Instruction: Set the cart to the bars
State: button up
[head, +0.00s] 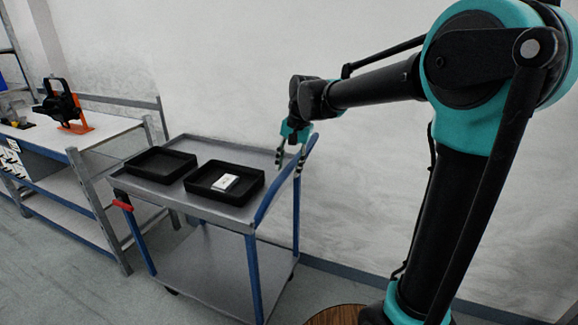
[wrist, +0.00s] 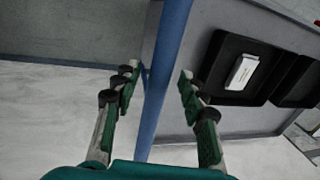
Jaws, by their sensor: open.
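The cart (head: 160,191) has grey metal shelves and blue posts. Its blue push bar (head: 272,196) runs along the right end of the top. My gripper (head: 289,160) is open above the far part of this bar. In the wrist view, the blue bar (wrist: 166,60) passes between the spread fingers of my gripper (wrist: 158,77); contact cannot be told. Two black trays stand on the cart: an empty-looking left tray (head: 160,165) and a right tray (head: 245,196) holding a small white box (head: 225,182).
A workbench (head: 108,132) with grey uprights and rails stands left of the cart, bearing a black lamp on an orange stand (head: 70,108). A red piece (head: 122,205) sits by the cart's left front corner. The wall is close behind. Grey floor lies open in front.

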grip_shut()
dwell(0.3)
